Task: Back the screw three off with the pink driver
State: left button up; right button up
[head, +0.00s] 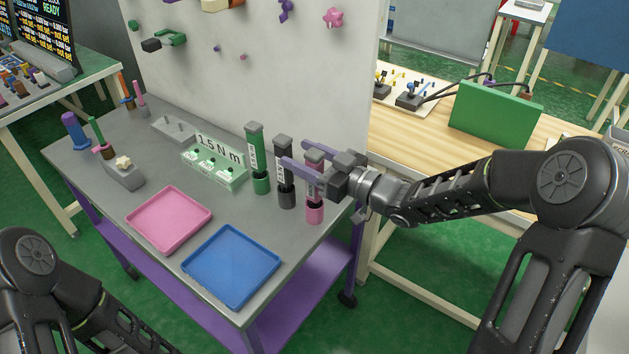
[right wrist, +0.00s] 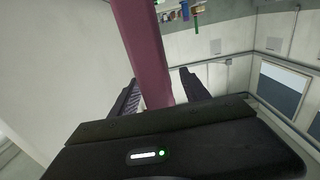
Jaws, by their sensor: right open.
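The pink driver (head: 315,212) stands upright at the right end of the grey bench, the rightmost of three drivers. My right gripper (head: 295,154) has its purple fingers spread at the height of the driver's upper part. In the right wrist view the driver's dark pink body (right wrist: 145,50) passes between the two open fingers (right wrist: 158,90); I cannot tell whether either touches it. A green block (head: 222,175) marked 1.5 N m holds several pale screw positions; which is screw three I cannot read. My left gripper is out of view.
Black (head: 287,195) and green (head: 261,184) drivers stand just left of the pink one. A pink tray (head: 169,220) and a blue tray (head: 232,267) lie at the front. A pale board (head: 260,75) rises behind the bench. A grey block (head: 124,176) stands at left.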

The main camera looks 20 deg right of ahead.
grip_shut()
dwell(0.6)
dwell(0.8)
